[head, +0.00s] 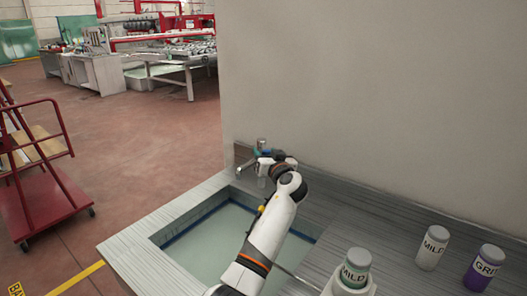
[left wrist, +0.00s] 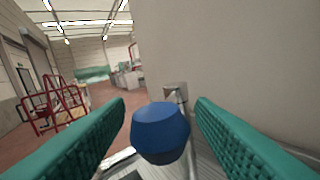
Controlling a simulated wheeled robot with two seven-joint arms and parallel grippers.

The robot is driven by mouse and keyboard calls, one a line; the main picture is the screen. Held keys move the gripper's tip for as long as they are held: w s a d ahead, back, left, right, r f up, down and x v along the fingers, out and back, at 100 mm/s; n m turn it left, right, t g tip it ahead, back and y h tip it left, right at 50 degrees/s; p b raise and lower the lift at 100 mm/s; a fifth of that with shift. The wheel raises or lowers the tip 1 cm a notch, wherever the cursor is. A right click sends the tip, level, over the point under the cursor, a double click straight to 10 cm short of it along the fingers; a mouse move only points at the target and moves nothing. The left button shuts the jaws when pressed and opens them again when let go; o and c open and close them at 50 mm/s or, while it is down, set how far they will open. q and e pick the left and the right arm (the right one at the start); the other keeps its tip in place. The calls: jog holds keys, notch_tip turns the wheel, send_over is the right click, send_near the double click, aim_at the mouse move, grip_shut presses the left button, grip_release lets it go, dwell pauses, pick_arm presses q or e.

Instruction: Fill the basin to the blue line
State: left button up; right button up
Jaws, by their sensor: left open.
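The basin (head: 150,238) is sunk in a grey counter. A blue line (head: 196,219) runs along its inner walls, bordering a pale green surface (head: 205,248); I cannot tell whether this is water or the basin floor. My left arm reaches across the basin to the metal tap (head: 261,144) at the back. My left gripper (left wrist: 161,106) is open, its green fingers on either side of a blue knob (left wrist: 160,134). A gap shows between each finger and the knob. The metal tap post (left wrist: 176,92) stands behind it.
A beige wall (head: 370,90) rises behind the counter. A red cart (head: 45,205) stands on the floor at left.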

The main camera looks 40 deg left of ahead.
pick_arm(q)
jog(key=shift+d, duration=0.15)
pick_arm(e)
jog(key=shift+d, duration=0.3)
